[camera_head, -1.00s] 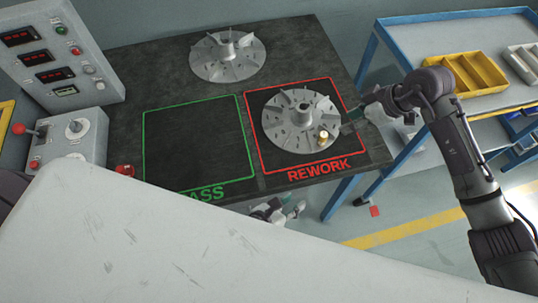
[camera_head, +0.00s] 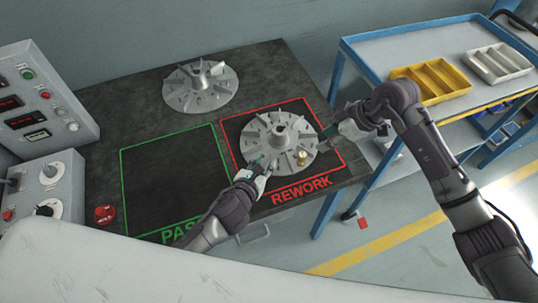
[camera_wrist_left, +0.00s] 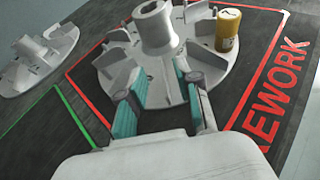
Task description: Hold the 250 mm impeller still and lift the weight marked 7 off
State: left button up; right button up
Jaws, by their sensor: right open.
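A grey bladed impeller (camera_head: 279,121) lies flat in the red REWORK square. A brass weight (camera_head: 302,158) stands upright near its front right rim. Its mark is too small to read. In the left wrist view the weight (camera_wrist_left: 228,30) stands right of the impeller's hub (camera_wrist_left: 155,28). My left gripper (camera_head: 261,163) is at the impeller's front left rim. In its wrist view its teal-padded fingers (camera_wrist_left: 160,88) are apart over the rim; I cannot tell whether they touch it. My right gripper (camera_head: 327,134) is open close to the impeller's right rim, apart from the weight.
A second impeller (camera_head: 200,87) lies at the back left of the dark bench. The green PASS square (camera_head: 170,175) is empty. A control box (camera_head: 40,100) stands at the left. A blue-framed cart (camera_head: 370,70) with a yellow bin (camera_head: 432,82) stands at the right.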

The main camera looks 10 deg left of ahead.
aim_at(269, 158)
pick_arm(q)
jog(key=shift+x, duration=2.35)
grip_shut()
jog(key=shift+s+f, duration=0.15)
